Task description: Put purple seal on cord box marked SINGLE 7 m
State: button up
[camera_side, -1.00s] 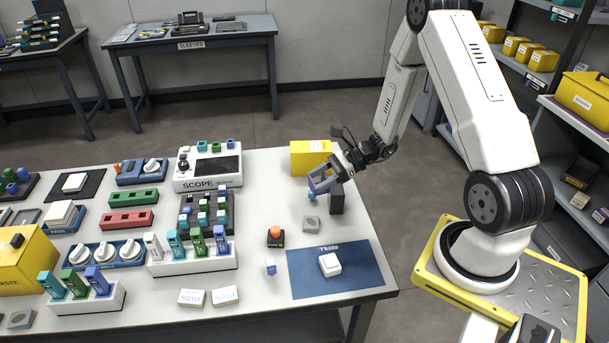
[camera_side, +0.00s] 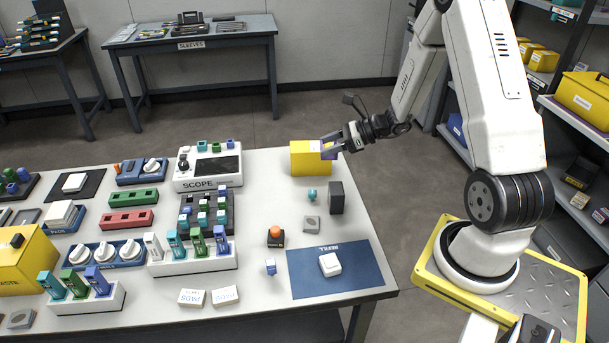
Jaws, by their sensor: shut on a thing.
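My gripper (camera_side: 328,147) is shut on a small purple piece (camera_side: 330,155), which looks like the purple seal and is partly hidden by the fingers. It is at the upper right corner of a yellow box (camera_side: 303,161) at the back right of the table. The fingers overlap the box in the picture, and I cannot tell whether the seal touches it. A pale label shows on the box top, too small to read, so I cannot confirm SINGLE 7 m.
In front of the yellow box stand a small teal piece (camera_side: 312,195) and a dark block (camera_side: 336,197). A grey piece (camera_side: 311,224) and an orange-topped item (camera_side: 275,237) are nearer. A blue mat (camera_side: 350,278) carries a white box (camera_side: 330,264).

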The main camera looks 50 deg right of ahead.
jog(key=d+r+m+t+h, duration=0.2)
jog(key=d+r+m+h, duration=0.1)
jog(key=d+r, duration=0.25)
send_over(311, 146)
jog(key=s, duration=0.2)
jog(key=f, duration=0.9)
jog(key=shift+w+a, duration=0.25)
jog(key=shift+a, duration=0.05)
jog(key=shift+w+d+f, duration=0.2)
jog(key=shift+w+f, duration=0.3)
jog(key=shift+f, duration=0.1)
jog(key=shift+f, duration=0.1)
jog(key=shift+w+f, duration=0.15)
jog(key=shift+f, duration=0.05)
jog(key=shift+d+f, duration=0.1)
jog(key=shift+f, duration=1.45)
jog(key=shift+f, duration=0.1)
